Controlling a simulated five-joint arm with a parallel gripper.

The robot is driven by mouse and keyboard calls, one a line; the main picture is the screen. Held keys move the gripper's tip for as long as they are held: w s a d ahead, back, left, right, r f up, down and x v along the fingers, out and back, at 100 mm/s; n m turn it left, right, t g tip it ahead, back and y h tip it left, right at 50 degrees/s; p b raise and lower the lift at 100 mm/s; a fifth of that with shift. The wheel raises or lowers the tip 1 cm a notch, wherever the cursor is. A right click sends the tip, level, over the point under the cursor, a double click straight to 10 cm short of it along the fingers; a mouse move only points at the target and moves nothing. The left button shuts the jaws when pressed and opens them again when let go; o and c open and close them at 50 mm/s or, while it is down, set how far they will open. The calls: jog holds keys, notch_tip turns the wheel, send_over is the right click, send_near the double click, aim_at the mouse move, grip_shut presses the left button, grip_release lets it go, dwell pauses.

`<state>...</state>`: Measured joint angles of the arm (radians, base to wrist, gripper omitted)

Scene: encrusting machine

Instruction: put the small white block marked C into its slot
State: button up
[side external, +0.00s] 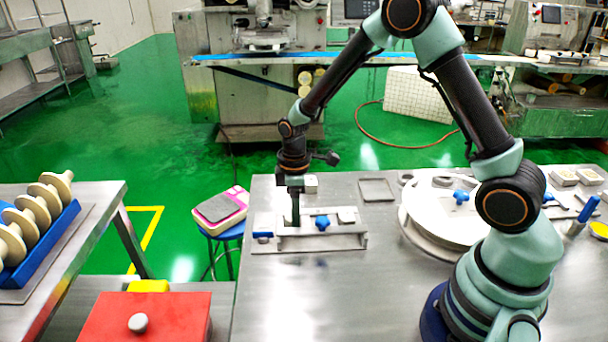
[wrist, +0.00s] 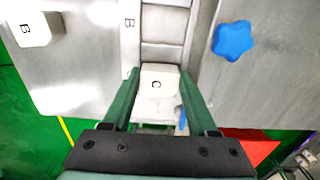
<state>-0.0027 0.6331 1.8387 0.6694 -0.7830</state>
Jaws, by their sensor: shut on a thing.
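The white block marked C (wrist: 158,82) sits between the two green fingers of my gripper (wrist: 159,92) in the wrist view, with its letter facing the camera. My gripper (side external: 295,218) is shut on it and points down over the left part of the metal fixture (side external: 330,242) in the side view. The fixture's channel of slots (wrist: 163,25) runs up the wrist picture just above the block. The block lines up with that channel's near end. I cannot tell whether it is above the slot or inside it. In the side view the fingers hide the block.
A white block marked B (wrist: 32,28) lies left of the channel. A blue star knob (wrist: 232,40) stands right of it. In the side view, another white piece (side external: 346,215) sits on the fixture, a grey square tray (side external: 376,190) lies behind, and a round white table (side external: 420,215) stands right.

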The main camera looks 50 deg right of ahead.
jog(key=shift+f, duration=0.2)
dwell(0.5)
jog(key=o, duration=1.6)
jog(key=shift+c, duration=0.2)
jog(key=shift+r, duration=0.1)
jog(key=shift+r, duration=3.95)
